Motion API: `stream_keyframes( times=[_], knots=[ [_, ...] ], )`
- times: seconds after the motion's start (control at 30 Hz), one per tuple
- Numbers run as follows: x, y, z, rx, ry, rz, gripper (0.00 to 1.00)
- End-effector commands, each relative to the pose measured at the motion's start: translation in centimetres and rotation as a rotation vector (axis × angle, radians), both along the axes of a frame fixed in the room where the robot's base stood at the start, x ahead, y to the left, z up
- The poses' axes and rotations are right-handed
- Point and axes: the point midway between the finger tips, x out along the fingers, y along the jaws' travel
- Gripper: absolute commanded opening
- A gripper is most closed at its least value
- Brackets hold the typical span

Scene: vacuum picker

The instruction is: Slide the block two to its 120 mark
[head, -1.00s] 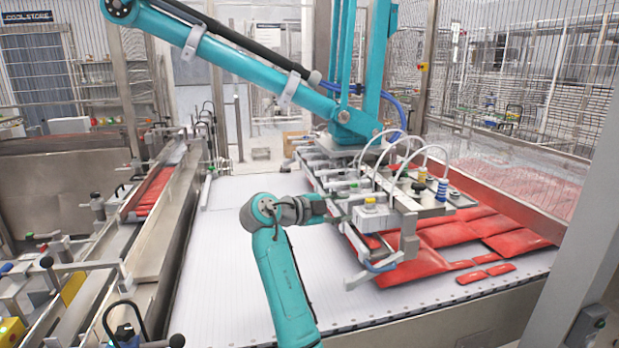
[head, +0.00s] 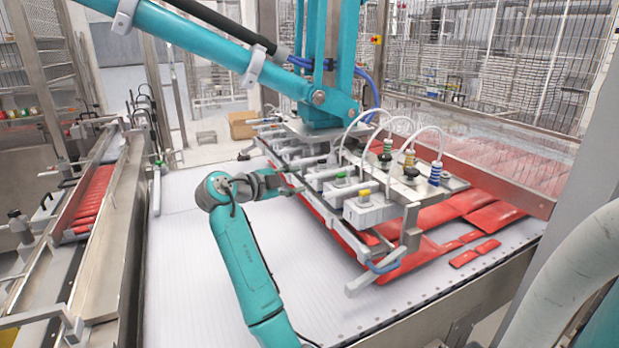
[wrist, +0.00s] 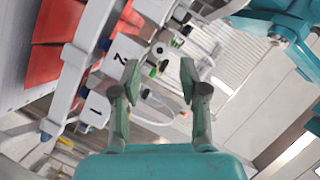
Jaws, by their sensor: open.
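Block two (wrist: 121,52) is a white block with a black "2" on its face, in the wrist view. It sits on the picker frame, beside block one (wrist: 94,108), which bears a "1". The 120 mark cannot be made out.
The vacuum picker frame (head: 412,247) hangs over red packs (head: 497,216) on a white ribbed conveyor (head: 185,270). Hoses and a teal picker arm (head: 200,38) rise above it. A side conveyor with red packs (head: 92,203) runs at left. The conveyor's left part is clear.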

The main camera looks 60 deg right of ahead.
Motion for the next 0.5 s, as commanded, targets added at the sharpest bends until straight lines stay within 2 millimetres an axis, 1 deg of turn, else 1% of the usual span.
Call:
stream_keyframes(
  times=[0.03, 0.2, 0.33, 0.5],
  knots=[
    [-0.3, -1.0, -0.2, 0.0, 0.001, -0.002, 0.43],
    [-0.9, -3.7, -0.8, 0.0, 0.001, -0.002, 0.43],
    [-1.2, -5.3, -1.1, -0.001, -0.001, -0.001, 0.43],
    [-1.4, -6.3, -1.4, 0.0, -0.001, 0.0, 0.43]
  ],
)
